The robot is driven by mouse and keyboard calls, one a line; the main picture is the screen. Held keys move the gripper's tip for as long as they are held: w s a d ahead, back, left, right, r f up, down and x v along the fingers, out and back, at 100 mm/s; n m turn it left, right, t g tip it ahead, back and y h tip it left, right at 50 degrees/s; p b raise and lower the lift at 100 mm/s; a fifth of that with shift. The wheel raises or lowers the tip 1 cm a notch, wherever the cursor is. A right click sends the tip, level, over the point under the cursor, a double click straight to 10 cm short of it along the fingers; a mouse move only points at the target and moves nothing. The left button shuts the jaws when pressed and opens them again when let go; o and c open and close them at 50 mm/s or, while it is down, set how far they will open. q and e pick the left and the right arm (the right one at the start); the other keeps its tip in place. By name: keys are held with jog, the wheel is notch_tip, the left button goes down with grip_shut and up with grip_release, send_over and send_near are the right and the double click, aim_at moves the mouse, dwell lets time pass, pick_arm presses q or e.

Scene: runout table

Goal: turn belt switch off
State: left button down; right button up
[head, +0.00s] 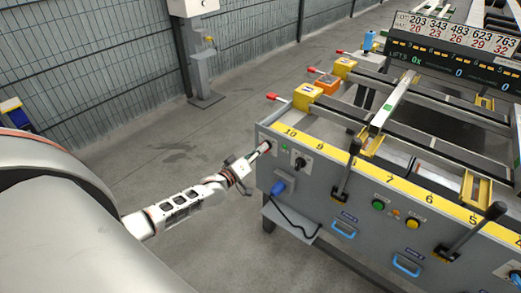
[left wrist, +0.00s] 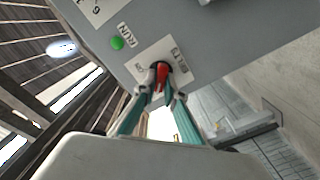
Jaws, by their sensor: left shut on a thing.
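The belt switch is a red knob (left wrist: 161,74) on a pale plate lettered "BELTS" (left wrist: 178,52), on the grey side panel of the runout table. In the head view it is at the panel's left end, mostly hidden by my gripper. My left gripper (head: 256,154) reaches the panel from the left. In the left wrist view my left gripper (left wrist: 161,88) has its two fingertips closed on either side of the red knob. Which setting the knob points to I cannot tell. My right gripper is not in view.
A green RUN lamp (left wrist: 117,43) sits beside the switch. The panel also carries a black rotary knob (head: 300,163), a blue plug (head: 278,188) with a cable, a green button (head: 378,205) and black levers (head: 346,167). Open floor lies left of the table, before a mesh fence (head: 90,60).

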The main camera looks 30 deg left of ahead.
pick_arm(q)
jog(key=shift+f, duration=0.1)
jog(key=c, duration=2.1)
grip_release()
jog(key=s, duration=1.2)
jog(key=shift+a, duration=0.45)
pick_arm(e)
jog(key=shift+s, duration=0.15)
pick_arm(q)
jog(key=s+d+f+m+g+p, duration=0.1)
jog(key=s+d+f+m+g, duration=0.1)
jog(key=s+d, duration=0.5)
jog(key=s+d+f+m+g+h+p, duration=0.1)
jog(key=s+d+f+m+g, duration=0.2)
jog(key=s+d+m, duration=0.3)
jog(key=s+d+f+m+g, duration=0.2)
jog(key=s+d+f+m, duration=0.2)
jog(key=s+d, duration=0.5)
jog(key=shift+s+d+f+m+p, duration=0.3)
jog(key=shift+s+d+p, duration=0.1)
jog(key=shift+d, duration=0.5)
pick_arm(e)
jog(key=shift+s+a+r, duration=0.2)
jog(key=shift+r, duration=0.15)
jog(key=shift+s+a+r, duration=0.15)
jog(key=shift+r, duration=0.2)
